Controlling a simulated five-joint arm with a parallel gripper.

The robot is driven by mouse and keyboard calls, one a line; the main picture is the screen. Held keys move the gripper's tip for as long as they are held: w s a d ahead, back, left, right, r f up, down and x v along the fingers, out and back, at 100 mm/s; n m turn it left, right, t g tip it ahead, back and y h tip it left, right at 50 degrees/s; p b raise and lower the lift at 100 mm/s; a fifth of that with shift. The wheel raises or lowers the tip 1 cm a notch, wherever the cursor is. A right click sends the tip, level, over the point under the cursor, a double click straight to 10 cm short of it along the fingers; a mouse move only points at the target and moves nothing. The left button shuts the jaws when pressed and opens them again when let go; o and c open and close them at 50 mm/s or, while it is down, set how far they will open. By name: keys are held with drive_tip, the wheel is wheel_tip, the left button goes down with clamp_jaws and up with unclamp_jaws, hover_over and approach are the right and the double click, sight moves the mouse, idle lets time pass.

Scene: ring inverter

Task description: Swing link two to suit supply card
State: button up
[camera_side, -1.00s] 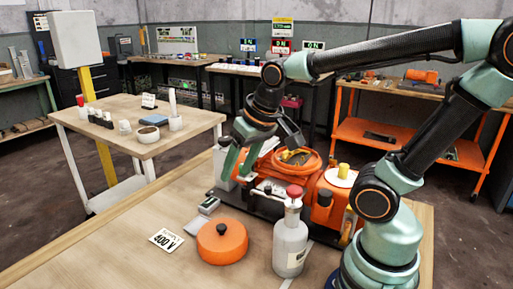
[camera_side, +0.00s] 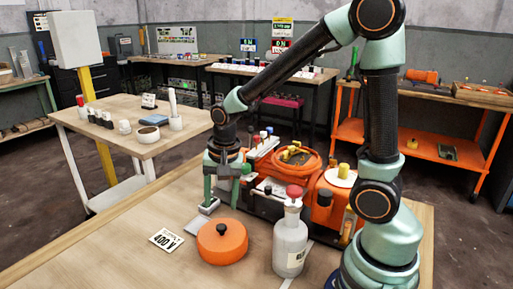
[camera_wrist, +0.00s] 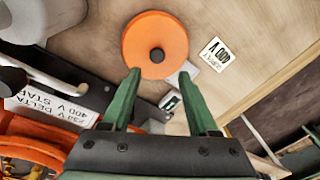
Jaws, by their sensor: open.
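The supply card (camera_side: 166,239) lies flat on the bench and reads 400 V; it also shows in the wrist view (camera_wrist: 215,54). The orange motor unit (camera_side: 325,195) stands on a dark base, with yellow links (camera_side: 293,152) inside its open round housing. I cannot tell which is link two. In the wrist view a white label (camera_wrist: 50,105) on the unit pairs 230 V with delta and 400 V with star. My gripper (camera_side: 222,203) is open and empty, pointing down left of the unit, between it and the card. Its two green fingers (camera_wrist: 160,70) show in the wrist view.
An orange round lid (camera_side: 222,243) with a black knob lies in front of my gripper. A grey bottle (camera_side: 290,240) with a red top stands right of it. A small grey device (camera_wrist: 172,101) lies below my fingers. The bench's front left is clear.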

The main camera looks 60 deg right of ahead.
sight(220, 227)
drive_tip(key=shift+w+a+f+m+g, duration=0.1)
drive_tip(key=shift+f+m+g, duration=0.15)
drive_tip(key=shift+f+m, duration=0.75)
drive_tip(key=shift+w+d+f+m+g, duration=0.15)
drive_tip(key=shift+f+m+g, duration=0.25)
drive_tip(key=shift+f, duration=0.95)
drive_tip(key=shift+w+a+f+m+g, duration=0.15)
drive_tip(key=shift+f+m, duration=0.65)
drive_tip(key=shift+f, duration=0.4)
drive_tip(key=c, duration=0.3)
wheel_tip(220, 227, up, 32)
drive_tip(key=s+d+m, duration=0.3)
drive_tip(key=s+d, duration=0.1)
drive_tip(key=d, duration=0.7)
drive_tip(key=s+d+m, duration=0.4)
drive_tip(key=d, duration=0.6)
drive_tip(key=f, duration=1.7)
drive_tip(key=shift+s+d, duration=0.1)
drive_tip(key=shift+d, duration=0.3)
